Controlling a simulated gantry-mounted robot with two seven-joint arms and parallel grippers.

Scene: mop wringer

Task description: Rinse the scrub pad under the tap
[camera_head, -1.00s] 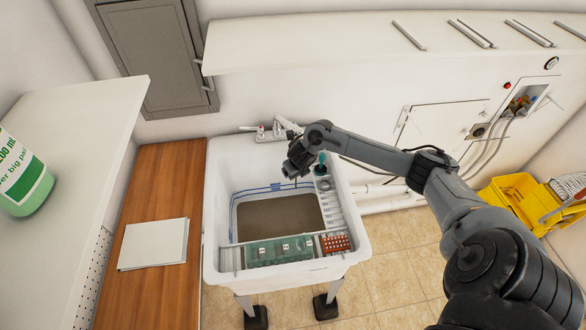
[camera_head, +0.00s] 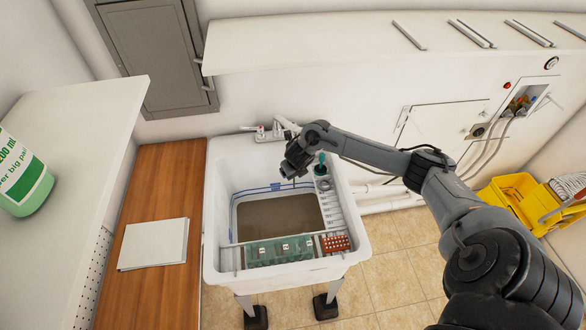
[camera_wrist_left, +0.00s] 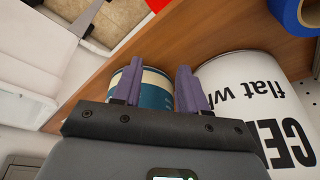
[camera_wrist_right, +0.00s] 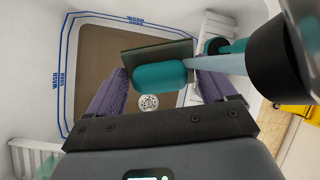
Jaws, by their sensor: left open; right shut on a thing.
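The scrub pad, a teal rounded grip (camera_wrist_right: 160,75) on a flat grey-green plate (camera_wrist_right: 180,50), is between the fingers of my right gripper (camera_wrist_right: 158,78), which is shut on it. The pad is over the sink basin (camera_wrist_right: 100,50). A pale blue stream (camera_wrist_right: 215,63) runs from a black round tap end (camera_wrist_right: 270,60) to the pad's right end. In the head view my right gripper (camera_head: 291,172) is below the white tap (camera_head: 262,133) and hides the pad. My left gripper (camera_wrist_left: 160,70) is open, with a blue and cream can (camera_wrist_left: 155,90) beyond its fingers.
A teal-topped item (camera_head: 320,160) stands on the sink's right ledge. A green pad (camera_head: 270,252) and a red piece (camera_head: 335,243) lie along the sink's front. Paper (camera_head: 153,243) lies on the wooden counter (camera_head: 165,180). A white lettered can (camera_wrist_left: 250,100) stands near my left gripper.

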